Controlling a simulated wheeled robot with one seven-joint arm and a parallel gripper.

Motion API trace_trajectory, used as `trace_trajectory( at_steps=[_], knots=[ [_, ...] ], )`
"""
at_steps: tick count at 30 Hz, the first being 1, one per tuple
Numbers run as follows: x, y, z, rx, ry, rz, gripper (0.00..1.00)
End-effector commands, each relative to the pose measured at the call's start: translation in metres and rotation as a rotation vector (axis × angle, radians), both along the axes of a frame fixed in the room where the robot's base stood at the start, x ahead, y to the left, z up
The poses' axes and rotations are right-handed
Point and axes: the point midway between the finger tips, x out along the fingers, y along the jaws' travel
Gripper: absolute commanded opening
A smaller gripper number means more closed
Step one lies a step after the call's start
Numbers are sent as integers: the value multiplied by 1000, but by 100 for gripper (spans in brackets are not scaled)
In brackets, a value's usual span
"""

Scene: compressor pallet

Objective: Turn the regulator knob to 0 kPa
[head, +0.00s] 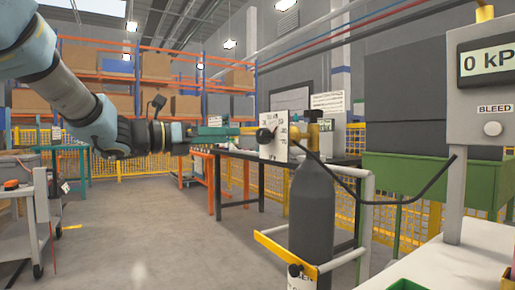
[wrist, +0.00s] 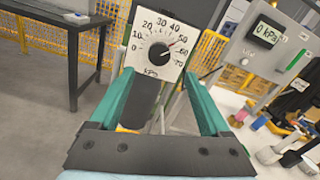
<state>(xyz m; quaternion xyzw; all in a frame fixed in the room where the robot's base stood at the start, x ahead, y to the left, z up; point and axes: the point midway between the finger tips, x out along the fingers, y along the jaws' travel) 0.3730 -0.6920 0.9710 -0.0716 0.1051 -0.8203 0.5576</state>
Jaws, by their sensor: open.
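The regulator knob (wrist: 159,53) is a dark round knob on a white dial plate (wrist: 175,30) marked 0 to 70 kPa. Its reddish pointer line aims up and right, near 50 to 60. In the head view the knob (head: 265,135) sticks out from the left of the plate (head: 276,151). My gripper (wrist: 158,70) is open, its green fingers on either side of the knob's line of view. In the head view my gripper (head: 238,131) points at the knob from the left, close to it. Contact cannot be told.
A gauge box (head: 487,62) reads 0 kPa and has a BLEED button (head: 493,129). A dark gas cylinder (head: 311,210) stands below the regulator in a yellow-barred frame (head: 285,250). A black hose (head: 400,200) runs to the right. A dark table (wrist: 65,40) stands left.

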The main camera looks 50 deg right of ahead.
Motion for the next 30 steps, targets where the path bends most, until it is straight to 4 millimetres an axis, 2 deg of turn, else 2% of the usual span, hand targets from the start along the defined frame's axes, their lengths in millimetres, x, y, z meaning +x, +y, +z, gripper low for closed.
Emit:
trace_trajectory(
  at_steps=[15, 21, 30],
  knots=[
    [-31, -80, 0, 3, 5, 2, 81],
    [-36, -94, 1, 2, 6, 4, 81],
    [-36, -95, 1, 3, 6, 5, 81]
  ],
)
